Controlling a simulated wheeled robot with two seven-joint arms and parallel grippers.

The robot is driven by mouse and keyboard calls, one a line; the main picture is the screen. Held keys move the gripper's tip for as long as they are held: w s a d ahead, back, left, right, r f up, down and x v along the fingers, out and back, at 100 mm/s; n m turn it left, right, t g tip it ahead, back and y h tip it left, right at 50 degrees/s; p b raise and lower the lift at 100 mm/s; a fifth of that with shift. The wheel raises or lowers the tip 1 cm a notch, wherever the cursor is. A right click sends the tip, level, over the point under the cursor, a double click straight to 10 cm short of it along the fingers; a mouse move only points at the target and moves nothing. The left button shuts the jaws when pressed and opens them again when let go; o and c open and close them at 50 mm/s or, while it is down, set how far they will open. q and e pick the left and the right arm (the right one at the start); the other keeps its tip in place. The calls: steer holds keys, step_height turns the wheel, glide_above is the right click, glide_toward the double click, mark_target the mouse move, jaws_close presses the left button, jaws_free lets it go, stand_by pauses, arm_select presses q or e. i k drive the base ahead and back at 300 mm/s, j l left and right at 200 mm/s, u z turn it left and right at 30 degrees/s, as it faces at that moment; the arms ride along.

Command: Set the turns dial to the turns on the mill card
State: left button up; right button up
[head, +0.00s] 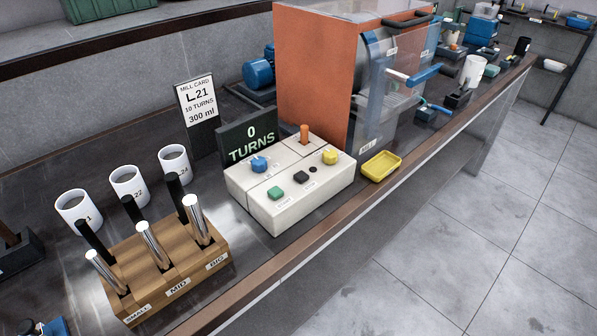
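The mill card (198,107) stands upright behind the control box and reads L.21, 10 TURNS, 300 ml. The dark display (249,139) beside it reads 0 TURNS. The pale control box (297,206) carries a blue dial (259,165) just in front of the display and a yellow dial (330,157) at its right. The small labels by the dials are too small to read, so I cannot tell from lettering which is the turns dial. The box also has a green button (275,193), a black button (301,177) and an orange lever (304,134). Neither gripper shows.
A wooden block (165,274) marked SMALL, MID and BIG holds metal-ended tools at front left. Three white cups (129,187) stand behind it. A yellow tray (381,167) lies right of the box. The orange-sided mill (318,72) stands behind. The bench's front edge is close.

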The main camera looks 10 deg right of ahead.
mark_target(259, 163)
steer(key=k+j+u, duration=0.1)
steer(key=j, duration=0.2)
steer(key=k+j+u, duration=0.2)
steer(key=j, duration=0.4)
steer(key=k+j, duration=0.25)
steer(key=j+u, duration=0.05)
